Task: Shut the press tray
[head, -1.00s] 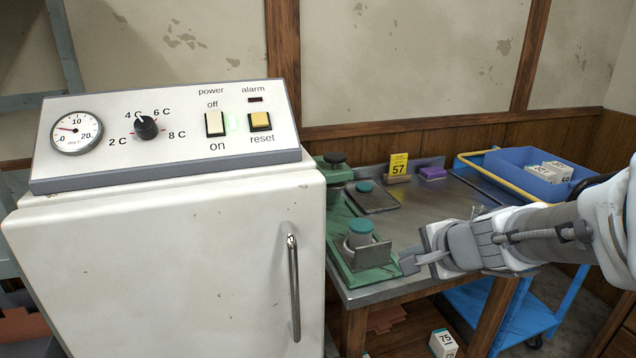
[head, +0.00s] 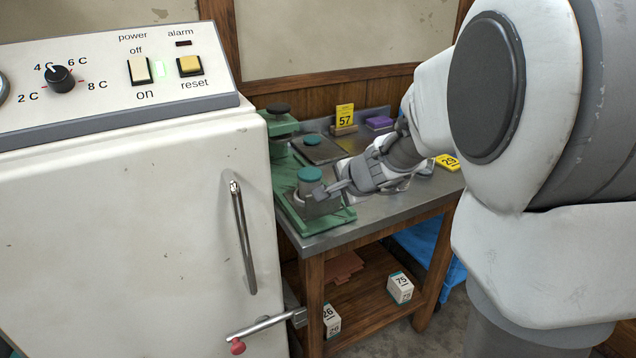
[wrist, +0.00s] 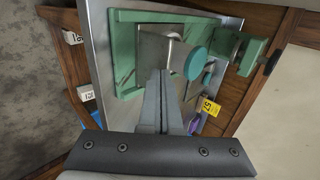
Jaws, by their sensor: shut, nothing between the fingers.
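The green press (head: 282,125) stands at the left end of the steel-topped table. Its tray, with a grey front plate (head: 322,207), sits out toward the near end of the green base and holds a teal-lidded round pot (head: 310,180). In the wrist view the grey plate (wrist: 150,58), a thin bar handle (wrist: 175,40), the teal lid (wrist: 196,64) and the press head (wrist: 246,50) show. My gripper (head: 337,188) is shut and empty, right at the tray's front. Its fingertips (wrist: 160,72) are close by the plate and handle; I cannot tell whether they touch.
A white cabinet (head: 130,230) with a vertical handle stands close on the left. A rod with a red knob (head: 238,346) sticks out low beside it. Boxes lie on the lower shelf (head: 365,305).

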